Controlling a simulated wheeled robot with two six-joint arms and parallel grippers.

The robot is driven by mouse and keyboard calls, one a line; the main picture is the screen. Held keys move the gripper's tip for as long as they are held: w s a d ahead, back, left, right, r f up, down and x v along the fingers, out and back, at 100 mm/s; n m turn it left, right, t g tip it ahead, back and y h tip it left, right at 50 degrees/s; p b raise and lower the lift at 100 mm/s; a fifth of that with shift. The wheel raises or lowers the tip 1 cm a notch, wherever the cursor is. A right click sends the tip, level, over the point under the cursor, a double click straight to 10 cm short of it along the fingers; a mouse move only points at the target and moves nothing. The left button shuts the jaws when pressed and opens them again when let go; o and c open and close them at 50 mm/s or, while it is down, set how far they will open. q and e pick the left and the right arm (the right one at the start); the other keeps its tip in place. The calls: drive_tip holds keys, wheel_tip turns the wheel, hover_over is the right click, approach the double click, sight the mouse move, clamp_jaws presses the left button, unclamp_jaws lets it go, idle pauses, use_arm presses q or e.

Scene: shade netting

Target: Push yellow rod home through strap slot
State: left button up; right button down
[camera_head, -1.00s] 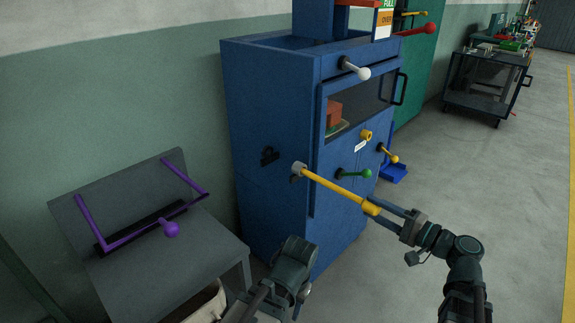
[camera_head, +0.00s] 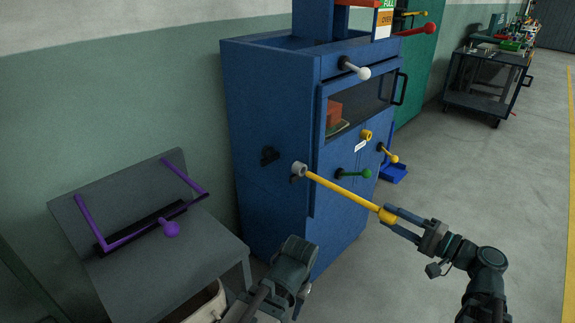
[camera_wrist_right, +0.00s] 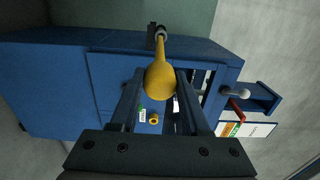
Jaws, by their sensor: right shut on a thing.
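The yellow rod (camera_head: 345,190) reaches from my right gripper across the front of the blue cabinet's side. My right gripper (camera_head: 391,216) is shut on its thick near end, which also shows as a yellow knob (camera_wrist_right: 159,80) between the fingers in the right wrist view. At the rod's far end is a grey ring-shaped piece (camera_head: 298,170); I cannot tell whether it belongs to the rod. A small dark bracket (camera_head: 269,155) sits on the cabinet's left side, a little left of the rod's end. I cannot make out the strap slot. My left gripper's fingers do not show.
The blue cabinet (camera_head: 265,108) carries a white-knobbed lever (camera_head: 360,73), a green-knobbed lever (camera_head: 353,173) and a yellow-knobbed lever (camera_head: 390,156). A grey stand (camera_head: 205,250) with a purple handle (camera_head: 150,236) is at the left. Open floor lies at the right.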

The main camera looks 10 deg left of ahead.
drive_tip(key=shift+v, duration=0.8)
drive_tip(key=shift+s, duration=0.1)
drive_tip(key=shift+v, duration=2)
